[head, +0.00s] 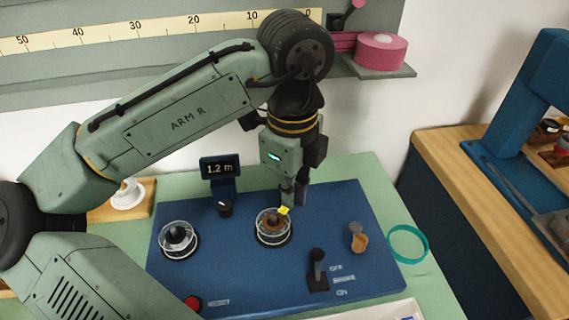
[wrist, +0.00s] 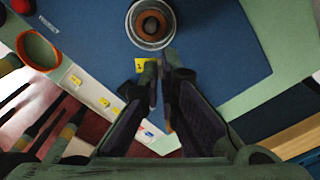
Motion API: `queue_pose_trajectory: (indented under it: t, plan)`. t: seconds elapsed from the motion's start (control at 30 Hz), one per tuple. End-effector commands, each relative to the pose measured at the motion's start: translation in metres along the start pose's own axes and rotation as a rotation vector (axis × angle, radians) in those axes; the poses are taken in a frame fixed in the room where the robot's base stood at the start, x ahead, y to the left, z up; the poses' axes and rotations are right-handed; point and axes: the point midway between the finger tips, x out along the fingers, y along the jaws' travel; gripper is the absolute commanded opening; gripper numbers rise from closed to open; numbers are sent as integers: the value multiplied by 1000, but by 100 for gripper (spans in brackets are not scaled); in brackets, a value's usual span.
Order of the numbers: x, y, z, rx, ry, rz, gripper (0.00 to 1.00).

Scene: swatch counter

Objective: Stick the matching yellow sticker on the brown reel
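The brown reel (head: 269,219) sits in a round clear-and-white holder on the blue panel; it also shows at the top of the wrist view (wrist: 151,25). My gripper (head: 293,198) is just above and behind the reel, pointing down. In the wrist view its fingers (wrist: 160,72) are close together. A small yellow sticker (head: 284,210) is at the fingertips, also seen in the wrist view (wrist: 140,65), and sticks out beside one finger. The fingers look shut on it, though the grip itself is partly hidden. The sticker appears apart from the reel, above its rim.
A second holder with a dark spool (head: 177,236) stands left on the blue panel (head: 225,275). A black lever (head: 317,268), orange-brown piece (head: 357,238) and teal ring (head: 408,244) are to the right. A display (head: 221,168) stands behind. More yellow stickers (wrist: 104,102) lie on a white strip.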

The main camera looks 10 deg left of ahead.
Motion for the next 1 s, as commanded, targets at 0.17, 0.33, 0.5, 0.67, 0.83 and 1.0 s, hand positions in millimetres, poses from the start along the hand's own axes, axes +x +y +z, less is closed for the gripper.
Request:
queue_pose_trajectory:
  t: [0.17,0.33,0.5,0.67,0.83,1.0]
  plan:
    - [4,0,0,0,0,0,0]
    - [15,0,0,-1,0,0,0]
    - [33,0,0,-2,-1,2,0]
    - [47,0,0,-1,-1,0,0]
    - [53,0,0,-1,-1,0,0]
    - [52,0,0,-1,0,0,0]
